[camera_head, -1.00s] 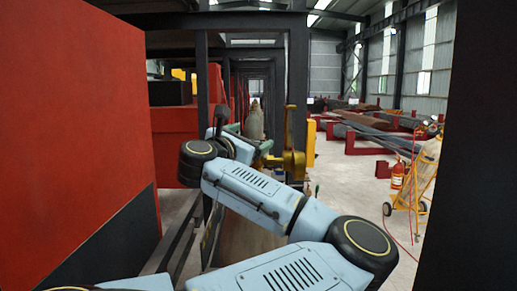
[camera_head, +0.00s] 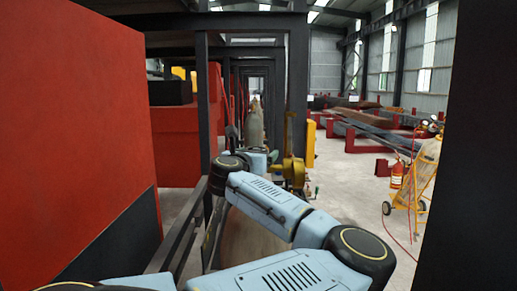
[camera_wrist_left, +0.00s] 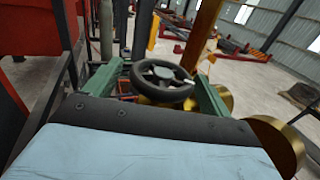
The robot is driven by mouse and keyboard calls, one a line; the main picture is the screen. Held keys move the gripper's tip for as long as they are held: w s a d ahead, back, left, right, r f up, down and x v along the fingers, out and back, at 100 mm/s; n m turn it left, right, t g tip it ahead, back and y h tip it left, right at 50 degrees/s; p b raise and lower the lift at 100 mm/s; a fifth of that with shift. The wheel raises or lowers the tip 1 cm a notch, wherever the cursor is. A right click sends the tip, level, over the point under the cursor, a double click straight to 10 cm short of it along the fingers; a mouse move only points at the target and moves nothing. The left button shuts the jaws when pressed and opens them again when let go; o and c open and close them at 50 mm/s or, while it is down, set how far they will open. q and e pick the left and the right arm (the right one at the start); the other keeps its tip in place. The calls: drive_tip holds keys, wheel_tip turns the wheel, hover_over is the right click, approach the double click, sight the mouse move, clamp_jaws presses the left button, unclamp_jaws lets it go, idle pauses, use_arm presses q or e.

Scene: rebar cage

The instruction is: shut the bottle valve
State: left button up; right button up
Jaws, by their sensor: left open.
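A dark spoked handwheel (camera_wrist_left: 162,80) sits in the middle of the left wrist view. My left gripper (camera_wrist_left: 156,72) is open, with one green finger on each side of the wheel. I cannot tell whether the fingers touch its rim. In the head view my left arm hides most of this gripper; a bit of green (camera_head: 272,157) shows beyond the wrist. A gas bottle (camera_head: 432,150) with fittings on top stands on a yellow trolley at the right. A grey bottle-shaped cylinder (camera_head: 254,122) stands beyond my wrist. I cannot tell which bottle the wheel belongs to. My right gripper is not in view.
A brass-yellow fixture (camera_head: 293,170) stands right beside my left wrist. A large red block (camera_head: 75,120) fills the left, with dark rails (camera_head: 180,235) next to it. A fire extinguisher (camera_head: 397,175) and a red hose are at the right.

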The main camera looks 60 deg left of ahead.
use_arm(q)
drive_tip(key=shift+x, duration=0.9)
drive_tip(key=c, duration=1)
drive_tip(key=shift+o, duration=0.2)
drive_tip(key=shift+h, duration=0.3)
